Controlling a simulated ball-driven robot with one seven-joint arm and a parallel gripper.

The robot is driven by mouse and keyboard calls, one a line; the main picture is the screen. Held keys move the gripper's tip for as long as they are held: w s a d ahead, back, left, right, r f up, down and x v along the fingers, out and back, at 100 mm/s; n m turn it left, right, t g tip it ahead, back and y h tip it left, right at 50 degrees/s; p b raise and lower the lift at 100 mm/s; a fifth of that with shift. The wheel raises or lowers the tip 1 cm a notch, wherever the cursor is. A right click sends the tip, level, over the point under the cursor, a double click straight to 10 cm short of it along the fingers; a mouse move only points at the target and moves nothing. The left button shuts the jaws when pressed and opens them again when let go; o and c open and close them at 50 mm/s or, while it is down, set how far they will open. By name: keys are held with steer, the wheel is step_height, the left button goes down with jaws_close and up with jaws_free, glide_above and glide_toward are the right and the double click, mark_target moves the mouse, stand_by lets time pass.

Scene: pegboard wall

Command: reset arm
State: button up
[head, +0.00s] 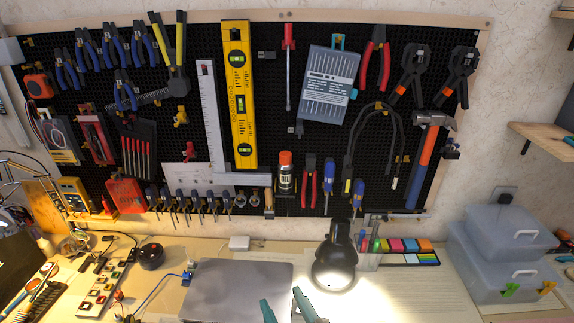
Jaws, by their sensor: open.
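My gripper (283,298) shows at the bottom edge of the head view, a little right of the middle. Only its two teal fingers are in the picture, spread apart with nothing seen between them. The rest of the arm is out of frame. The fingers appear in front of the right end of a closed grey laptop-like slab (235,285) on the desk. I cannot tell how high above the desk they are.
A black desk lamp (334,262) stands just right of the fingers. A black pegboard (275,165) full of tools is behind. Clear boxes (505,255) stand at the right; a power strip (104,282) lies at the left.

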steer(key=s+d+f+m+g+h, duration=0.2)
steer(key=d+f+g+h, duration=0.15)
steer(key=d+f, duration=0.5)
steer(key=s+d+f+m+g+h, duration=0.3)
steer(key=d+f+h, duration=0.2)
steer(key=d, duration=0.7)
steer(key=s+d+f+g, duration=0.3)
steer(key=s+d+g, duration=0.1)
steer(key=s, duration=0.5)
steer(key=s+d+f+g, duration=0.3)
steer(key=s+g, duration=0.2)
steer(key=s, duration=0.4)
step_height(320, 180, down, 11)
steer(key=b, duration=1)
steer(key=shift+s+r+y, duration=0.2)
steer(key=shift+s+y, duration=0.15)
